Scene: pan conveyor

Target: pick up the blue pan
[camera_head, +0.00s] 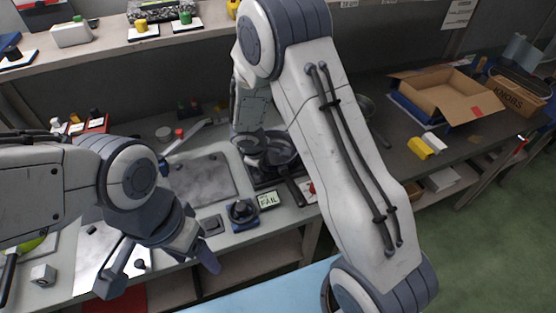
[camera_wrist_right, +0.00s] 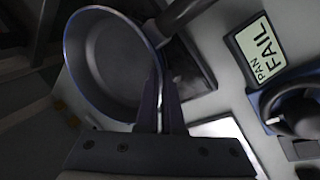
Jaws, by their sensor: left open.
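The pan (camera_head: 283,150) is dark in the head view, with its handle (camera_head: 296,190) pointing towards the front of the bench. In the right wrist view its round bowl (camera_wrist_right: 108,68) shows a thin blue rim. My right gripper (camera_wrist_right: 157,75) has its fingers close together at the pan's rim, and they look shut on its wall; the tips are partly hidden. In the head view the right forearm comes down beside the pan and hides part of it. My left gripper (camera_head: 160,272) is open and empty over the front left of the bench.
A dark square plate (camera_head: 262,180) lies by the pan. A "PAN FAIL" sign (camera_head: 268,200) and a blue-based device (camera_head: 242,213) stand close in front. A cardboard box (camera_head: 440,92) and a yellow block (camera_head: 419,148) are on the right table. A grey panel (camera_head: 200,180) lies left of the pan.

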